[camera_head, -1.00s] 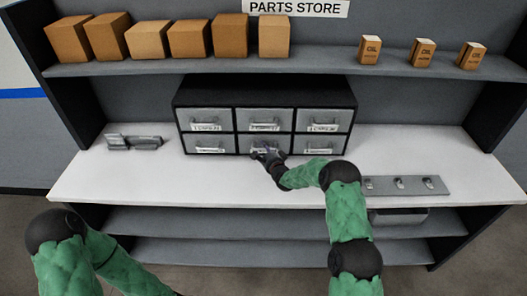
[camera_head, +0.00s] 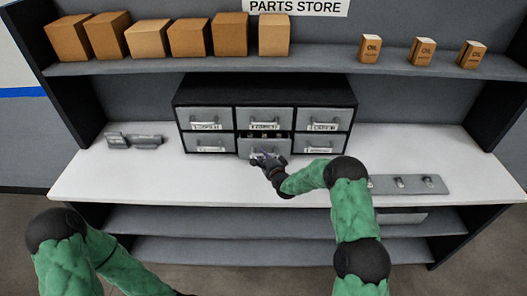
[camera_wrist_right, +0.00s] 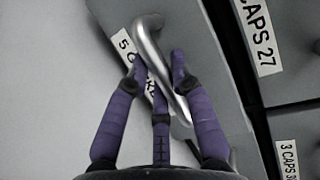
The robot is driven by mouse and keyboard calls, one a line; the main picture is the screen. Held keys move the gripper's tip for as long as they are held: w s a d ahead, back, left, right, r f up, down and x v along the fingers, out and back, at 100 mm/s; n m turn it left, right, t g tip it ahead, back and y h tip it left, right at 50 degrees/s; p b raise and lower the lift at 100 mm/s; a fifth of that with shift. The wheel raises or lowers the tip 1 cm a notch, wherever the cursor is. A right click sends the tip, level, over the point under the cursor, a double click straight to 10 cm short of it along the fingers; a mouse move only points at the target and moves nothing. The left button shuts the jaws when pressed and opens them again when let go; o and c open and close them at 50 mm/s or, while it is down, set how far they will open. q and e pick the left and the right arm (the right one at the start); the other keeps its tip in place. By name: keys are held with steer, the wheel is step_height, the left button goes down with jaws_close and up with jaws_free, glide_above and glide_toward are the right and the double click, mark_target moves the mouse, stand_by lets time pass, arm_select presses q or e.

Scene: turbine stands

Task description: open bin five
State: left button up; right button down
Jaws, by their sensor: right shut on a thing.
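The black parts cabinet (camera_head: 265,90) stands on the white counter with two rows of three grey drawers. The lower middle drawer, bin five (camera_head: 250,146), is pulled partly out, and small items show inside at its back. My right gripper (camera_head: 266,160) is at its front. In the right wrist view the fingers (camera_wrist_right: 160,75) are closed around the metal handle (camera_wrist_right: 160,65), beside a label (camera_wrist_right: 125,45) that starts with 5; the rest of the label is partly hidden. My left arm shows at the lower left, but its gripper is out of the frame.
A grey plate with several small metal parts (camera_head: 408,184) lies on the counter to the right. Grey metal pieces (camera_head: 135,141) lie at the left. Cardboard boxes (camera_head: 187,38) and small oil boxes (camera_head: 422,52) stand on the shelf above. The counter in front of the drawer is clear.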

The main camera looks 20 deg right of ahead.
steer(key=s+a, duration=0.1)
steer(key=s, duration=0.3)
steer(key=s+a, duration=0.1)
steer(key=s, duration=0.3)
steer(key=s+a+b, duration=0.1)
steer(key=s, duration=0.3)
steer(key=shift+a+f, duration=0.1)
steer(key=shift+a, duration=0.15)
steer(key=c, duration=1)
jaws_free()
steer(key=shift+c, duration=0.2)
steer(key=v, duration=1.2)
